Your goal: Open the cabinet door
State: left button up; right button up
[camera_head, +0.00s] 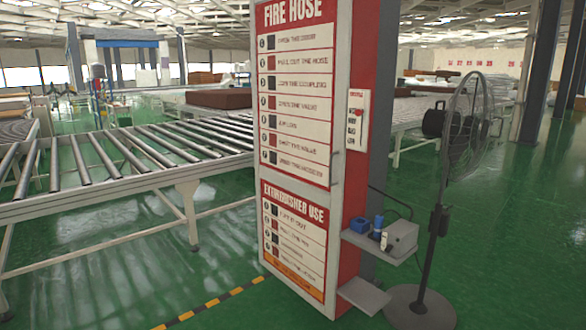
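A tall cabinet (257,215) stands at the centre, with a white front carrying red "FIRE HOSE" and "EXTINGUISHER USE" instruction panels. Its narrow right side (349,195) is red. The front looks shut. A thin, small handle-like part (336,168) shows near the front's right edge, too small to make out clearly. The cabinet's top is cut off by the picture edge. Neither of my grippers is in view.
A roller conveyor (100,165) runs left of and behind the cabinet. A shelf (383,246) with small items juts from its right side, beside a standing fan (420,305). Green floor is open at lower left, with a yellow-black stripe (212,303), and at far right.

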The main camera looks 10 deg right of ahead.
aim_at(300, 50)
jog(key=i+l+z, duration=0.1)
jog(key=i, duration=0.25)
jog(key=i+l+z, duration=0.1)
jog(key=i+l, duration=0.15)
jog(key=i+l+z, duration=0.1)
jog(key=i, duration=0.4)
